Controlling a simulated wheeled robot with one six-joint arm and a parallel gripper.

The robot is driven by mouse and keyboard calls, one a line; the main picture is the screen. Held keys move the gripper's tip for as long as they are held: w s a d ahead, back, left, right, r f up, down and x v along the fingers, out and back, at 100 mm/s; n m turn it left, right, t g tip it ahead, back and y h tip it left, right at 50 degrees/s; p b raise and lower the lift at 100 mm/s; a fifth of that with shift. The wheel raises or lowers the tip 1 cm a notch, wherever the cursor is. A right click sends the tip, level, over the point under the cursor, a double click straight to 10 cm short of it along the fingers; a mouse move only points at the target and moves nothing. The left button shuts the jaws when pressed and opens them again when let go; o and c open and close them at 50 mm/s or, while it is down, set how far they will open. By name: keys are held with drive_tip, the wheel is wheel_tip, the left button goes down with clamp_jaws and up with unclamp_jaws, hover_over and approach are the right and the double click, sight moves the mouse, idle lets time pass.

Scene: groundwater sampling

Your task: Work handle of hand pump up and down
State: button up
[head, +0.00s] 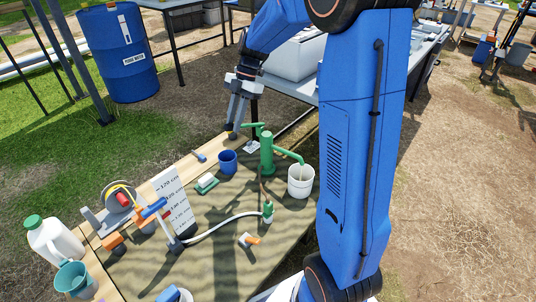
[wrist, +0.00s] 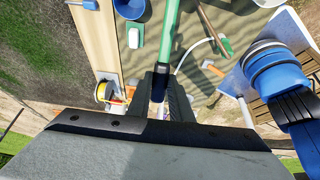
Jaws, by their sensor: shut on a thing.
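The green hand pump (head: 266,158) stands upright on the table, its spout reaching over a white bucket (head: 299,183) on its right. Its green handle (head: 251,125) sticks out to the left of the pump head, roughly level. My gripper (head: 234,128) points down at the handle's left end and is shut on it. In the wrist view the green handle (wrist: 169,35) runs from the top edge to my gripper (wrist: 161,82), where a dark end piece sits between the fingers. The fingertips are partly hidden in the head view.
A blue cup (head: 227,164) and a green-and-white sponge (head: 206,184) lie close to the pump. A white scale board (head: 173,202), a reel (head: 120,197) and a white jug (head: 55,241) stand at the left. My arm hides the area right of the bucket.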

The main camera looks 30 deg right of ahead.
wheel_tip(320, 180, down, 6)
drive_tip(key=s+a+t+h, duration=0.1)
drive_tip(key=a+t+h, duration=0.1)
drive_tip(key=h, duration=0.2)
drive_tip(key=shift+a+h, duration=0.4)
drive_tip(key=o, duration=1)
drive_tip(key=shift+s, duration=0.1)
drive_tip(key=shift+c, duration=0.2)
wheel_tip(320, 180, up, 16)
drive_tip(key=s+d+r+m+t, duration=0.1)
drive_tip(key=s+d+m, duration=0.1)
drive_tip(key=s+m, duration=0.55)
drive_tip(key=s+d+r+m+t, duration=0.1)
drive_tip(key=s+d+m+t, duration=0.2)
drive_tip(key=s, duration=0.7)
drive_tip(key=s+d+f+m, duration=0.1)
drive_tip(key=s+f+m, duration=0.2)
drive_tip(key=s+m, duration=0.3)
drive_tip(key=s+d+f+m, duration=0.1)
drive_tip(key=s+f+m, duration=0.3)
drive_tip(key=s+m, duration=0.2)
drive_tip(key=shift+s+t, duration=0.4)
drive_tip(key=shift+s, duration=0.35)
